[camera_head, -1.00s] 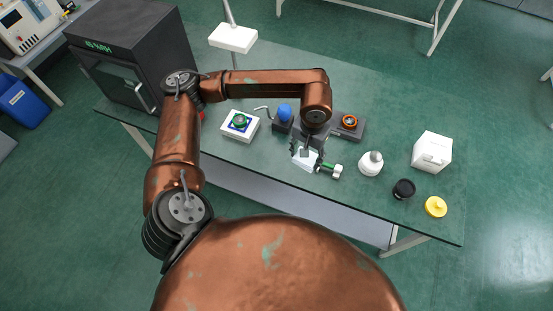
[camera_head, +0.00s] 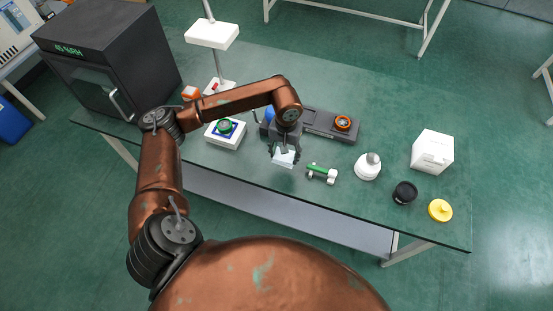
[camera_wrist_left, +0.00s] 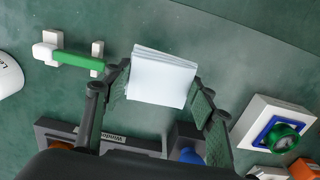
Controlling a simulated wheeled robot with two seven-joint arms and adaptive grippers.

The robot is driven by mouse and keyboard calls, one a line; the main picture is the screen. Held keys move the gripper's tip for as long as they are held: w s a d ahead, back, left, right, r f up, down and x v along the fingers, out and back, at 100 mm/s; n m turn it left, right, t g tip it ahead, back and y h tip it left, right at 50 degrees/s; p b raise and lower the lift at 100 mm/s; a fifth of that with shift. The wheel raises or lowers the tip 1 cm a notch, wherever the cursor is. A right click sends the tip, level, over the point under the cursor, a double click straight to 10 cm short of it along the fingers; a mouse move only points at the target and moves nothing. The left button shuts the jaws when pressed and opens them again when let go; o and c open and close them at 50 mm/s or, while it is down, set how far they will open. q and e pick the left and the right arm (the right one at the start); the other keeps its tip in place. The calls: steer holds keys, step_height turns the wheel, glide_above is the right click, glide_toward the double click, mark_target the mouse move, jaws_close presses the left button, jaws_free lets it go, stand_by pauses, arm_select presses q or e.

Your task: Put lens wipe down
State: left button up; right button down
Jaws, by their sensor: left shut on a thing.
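The lens wipe looks like a small stack of folded white sheets (camera_head: 284,159); it also shows in the left wrist view (camera_wrist_left: 163,78). My left gripper (camera_head: 285,150) is shut on it, one finger pad on each side in the left wrist view (camera_wrist_left: 160,95). The wipe is over the bench's front part, left of a green-handled tool on white rests (camera_head: 322,172). Whether the wipe touches the bench top is hard to tell. My right gripper is not in view.
On the bench (camera_head: 260,185), a white block with a green dial (camera_head: 225,128) stands to the left and a grey base with an orange ring (camera_head: 343,123) behind. A white bottle (camera_head: 367,168), black jar (camera_head: 405,192), yellow lid (camera_head: 440,210) and white box (camera_head: 432,152) stand right.

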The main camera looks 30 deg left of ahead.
mark_target(278, 155)
arm_select(q)
steer(key=a+f, duration=0.2)
steer(key=f, duration=0.1)
steer(key=a+f, duration=0.1)
steer(key=shift+w+a+f, duration=0.1)
steer(key=shift+w+f, duration=0.05)
steer(key=shift+w, duration=0.2)
steer(key=shift+a+f, duration=0.15)
steer(key=shift+f, duration=0.75)
steer(key=shift+a+f, duration=0.1)
steer(key=shift+f, duration=0.75)
steer(key=shift+f, duration=0.1)
steer(key=shift+f+b, duration=0.15)
steer(key=shift+b, duration=0.25)
steer(key=o, duration=1)
step_height(278, 155, up, 12)
steer(key=shift+r+p, duration=0.25)
steer(key=shift+p, duration=0.3)
